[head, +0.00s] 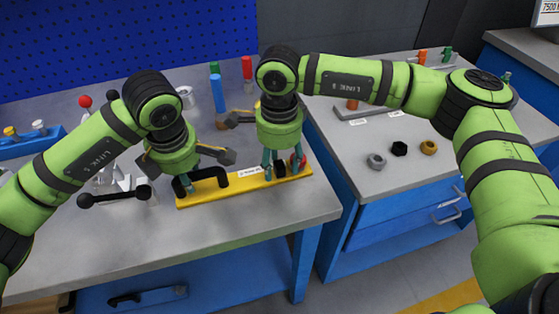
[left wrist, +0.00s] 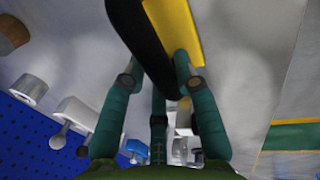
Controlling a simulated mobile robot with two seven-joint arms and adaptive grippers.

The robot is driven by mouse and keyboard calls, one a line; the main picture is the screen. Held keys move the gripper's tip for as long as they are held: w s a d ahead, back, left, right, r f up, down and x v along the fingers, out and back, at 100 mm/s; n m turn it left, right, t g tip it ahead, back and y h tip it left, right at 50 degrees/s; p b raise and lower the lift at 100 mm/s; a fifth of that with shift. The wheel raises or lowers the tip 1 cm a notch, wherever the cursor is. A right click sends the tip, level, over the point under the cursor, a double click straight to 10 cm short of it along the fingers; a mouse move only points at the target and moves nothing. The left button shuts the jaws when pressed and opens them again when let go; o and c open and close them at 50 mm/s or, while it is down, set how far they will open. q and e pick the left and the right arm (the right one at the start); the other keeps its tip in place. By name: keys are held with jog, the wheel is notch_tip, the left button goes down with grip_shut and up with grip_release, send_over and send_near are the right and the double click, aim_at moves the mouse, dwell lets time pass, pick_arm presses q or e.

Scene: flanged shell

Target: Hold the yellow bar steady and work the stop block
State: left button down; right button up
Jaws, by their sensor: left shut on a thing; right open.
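The yellow bar (head: 240,189) lies on the grey workbench near its front right edge. It also shows in the left wrist view (left wrist: 181,28). A black arched handle (head: 216,178) stands on its left part. My left gripper (head: 186,187) is shut on this handle's left end; in the left wrist view the black handle (left wrist: 148,45) runs between the fingers. A dark block (head: 280,170), likely the stop block, sits at the bar's right end beside a red knob (head: 299,160). My right gripper (head: 274,172) is open, fingers down around or beside this block; contact is hidden.
A black-ended lever (head: 115,196) lies left of my left gripper. Blue and red cylinders (head: 217,93) stand behind. A second bench at right holds several nuts (head: 399,148) and a grey rail. A gap separates the benches. The workbench's front left is clear.

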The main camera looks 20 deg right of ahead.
aim_at(279, 165)
pick_arm(q)
jog(key=shift+a, duration=0.1)
pick_arm(e)
notch_tip(279, 165, up, 12)
dwell(0.5)
pick_arm(q)
jog(key=c, duration=0.9)
grip_release()
